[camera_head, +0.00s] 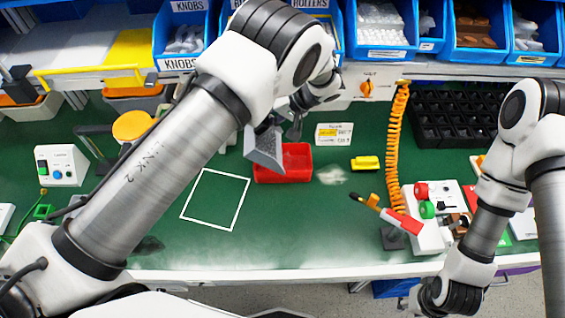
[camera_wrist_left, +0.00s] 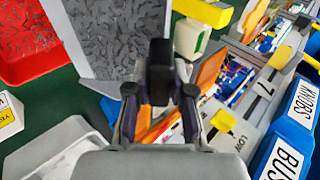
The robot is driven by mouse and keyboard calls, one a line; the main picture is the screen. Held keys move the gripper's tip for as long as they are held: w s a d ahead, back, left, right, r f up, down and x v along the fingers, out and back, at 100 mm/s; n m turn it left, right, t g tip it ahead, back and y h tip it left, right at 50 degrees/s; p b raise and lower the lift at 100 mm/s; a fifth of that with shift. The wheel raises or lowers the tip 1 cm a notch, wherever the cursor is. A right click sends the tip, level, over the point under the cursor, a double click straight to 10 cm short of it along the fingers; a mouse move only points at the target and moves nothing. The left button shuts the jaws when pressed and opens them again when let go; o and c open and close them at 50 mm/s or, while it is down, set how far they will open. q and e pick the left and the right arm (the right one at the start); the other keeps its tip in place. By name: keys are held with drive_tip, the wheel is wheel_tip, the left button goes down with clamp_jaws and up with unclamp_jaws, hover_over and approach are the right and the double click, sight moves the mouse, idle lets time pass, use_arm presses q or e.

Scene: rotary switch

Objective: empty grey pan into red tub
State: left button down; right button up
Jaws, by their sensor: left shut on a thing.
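The grey pan (camera_head: 265,148) hangs tilted at the left end of the red tub (camera_head: 296,164), hiding part of it. In the left wrist view the pan (camera_wrist_left: 115,30) holds many dark grey bits. Similar bits lie in the red tub (camera_wrist_left: 38,68) beside it. My left gripper (camera_wrist_left: 160,92) is shut on the pan's dark handle; in the head view it is partly hidden by my arm. My right gripper (camera_head: 428,300) is low at the right, past the table's front edge, away from the pan and tub. Its fingers do not show clearly.
A white outlined square (camera_head: 217,199) lies bare left of the tub. A yellow block (camera_head: 365,163) and an orange coiled hose (camera_head: 396,130) are to the right. Blue bins (camera_head: 380,35) line the back.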

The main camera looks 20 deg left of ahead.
use_arm(q)
drive_tip(key=shift+d+r+y+p, duration=0.15)
drive_tip(key=shift+d+y+p, duration=0.15)
drive_tip(key=shift+p, duration=1.85)
use_arm(e)
drive_tip(key=shift+r, duration=2.3)
drive_tip(key=shift+f, duration=0.15)
